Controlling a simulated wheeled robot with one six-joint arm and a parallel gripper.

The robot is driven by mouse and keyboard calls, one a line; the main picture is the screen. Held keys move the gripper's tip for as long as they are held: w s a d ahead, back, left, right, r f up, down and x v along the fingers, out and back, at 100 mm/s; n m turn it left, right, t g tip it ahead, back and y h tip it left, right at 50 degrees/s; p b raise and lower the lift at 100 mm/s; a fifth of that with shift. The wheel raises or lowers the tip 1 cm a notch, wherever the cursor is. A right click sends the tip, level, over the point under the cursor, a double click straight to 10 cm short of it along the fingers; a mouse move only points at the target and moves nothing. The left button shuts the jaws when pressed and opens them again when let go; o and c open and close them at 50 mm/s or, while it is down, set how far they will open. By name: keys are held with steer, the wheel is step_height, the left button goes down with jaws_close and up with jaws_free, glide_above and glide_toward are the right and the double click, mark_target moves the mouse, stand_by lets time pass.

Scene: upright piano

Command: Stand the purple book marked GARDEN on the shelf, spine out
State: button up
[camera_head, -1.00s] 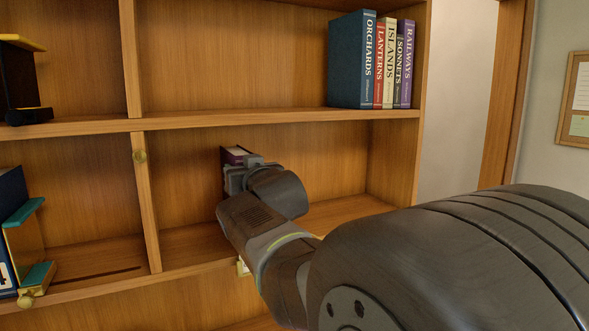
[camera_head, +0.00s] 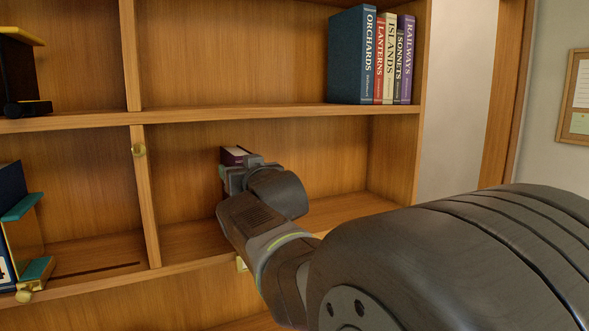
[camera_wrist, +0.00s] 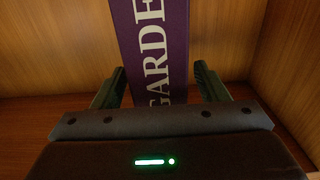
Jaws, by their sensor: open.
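The purple book marked GARDEN (camera_wrist: 150,45) stands upright in the lower shelf compartment, its lettered spine facing my wrist camera. In the head view only its top part (camera_head: 236,154) shows beyond my gripper. My gripper (camera_wrist: 160,84) is open, with one finger on each side of the spine. Gaps show between the fingers and the book in the wrist view. In the head view my gripper (camera_head: 240,178) reaches into the compartment and hides most of the book. The book's foot is hidden behind my gripper in the wrist view. The compartment's shelf board (camera_head: 345,208) shows bare at right.
The shelf above (camera_head: 250,117) holds a row of books, with ORCHARDS (camera_head: 350,55) leftmost and RAILWAYS (camera_head: 406,60) rightmost. An upright divider (camera_head: 147,195) with a brass knob (camera_head: 139,151) stands left of my gripper. Dark and teal objects (camera_head: 22,207) sit further left.

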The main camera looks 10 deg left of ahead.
steer(key=p+v, duration=0.4)
steer(key=v, duration=1)
steer(key=shift+p, duration=0.3)
steer(key=shift+w, duration=0.1)
steer(key=b+x, duration=0.4)
steer(key=x, duration=0.9)
steer(key=shift+w+a, duration=0.3)
